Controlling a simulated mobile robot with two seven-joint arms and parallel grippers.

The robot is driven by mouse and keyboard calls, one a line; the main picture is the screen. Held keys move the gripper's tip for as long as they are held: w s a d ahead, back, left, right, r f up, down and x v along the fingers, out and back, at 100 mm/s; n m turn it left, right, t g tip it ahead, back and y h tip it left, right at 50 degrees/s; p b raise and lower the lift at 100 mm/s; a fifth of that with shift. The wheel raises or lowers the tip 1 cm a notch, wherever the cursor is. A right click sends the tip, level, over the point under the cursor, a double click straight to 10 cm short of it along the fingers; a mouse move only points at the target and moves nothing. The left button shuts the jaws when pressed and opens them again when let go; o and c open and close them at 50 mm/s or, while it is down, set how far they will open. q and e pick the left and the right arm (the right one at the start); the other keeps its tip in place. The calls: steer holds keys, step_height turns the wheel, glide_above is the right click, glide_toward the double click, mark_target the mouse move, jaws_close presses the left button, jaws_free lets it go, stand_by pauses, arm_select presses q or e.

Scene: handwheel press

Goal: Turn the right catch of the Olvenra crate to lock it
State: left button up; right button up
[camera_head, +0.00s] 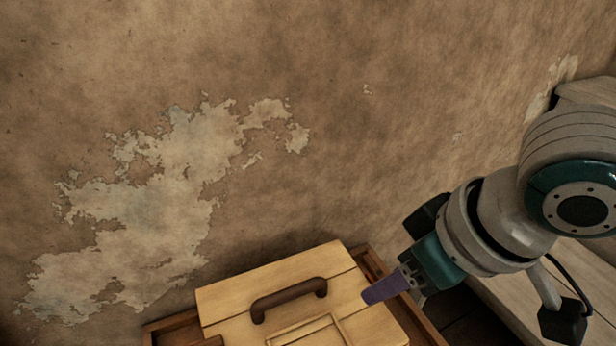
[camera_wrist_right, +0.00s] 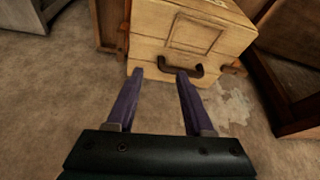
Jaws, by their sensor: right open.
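The crate (camera_head: 232,292) is a pale yellow wooden box at the bottom of the head view, cut off by the lower edge. It has a dark brown handle (camera_head: 290,299) and a framed panel. In the right wrist view the crate (camera_wrist_right: 150,45) is at the top, with the handle (camera_wrist_right: 180,71) just beyond the fingertips. A small brown piece (camera_wrist_right: 234,69) shows at its right edge; I cannot tell whether it is a catch. My right gripper (camera_head: 370,295) overlaps the crate's right side in the head view. Its purple fingers (camera_wrist_right: 160,77) are apart and empty. My left gripper is not in view.
A brown wooden frame or tray (camera_head: 372,262) borders the crate. A wooden surface (camera_head: 520,305) lies to the right. A wall with peeling paint (camera_head: 150,200) rises behind. Dark wooden furniture (camera_wrist_right: 290,85) stands at the right wrist view's right side.

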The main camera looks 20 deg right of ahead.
steer(key=m+h+b, duration=0.1)
steer(key=m+b, duration=0.1)
steer(key=b, duration=0.2)
glide_toward(381, 275)
steer(key=b+x, duration=0.3)
steer(key=x, duration=0.5)
steer(key=shift+f+b, duration=0.1)
steer(key=shift+b, duration=0.25)
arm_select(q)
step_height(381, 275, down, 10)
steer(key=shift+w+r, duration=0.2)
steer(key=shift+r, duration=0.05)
arm_select(e)
jaws_close()
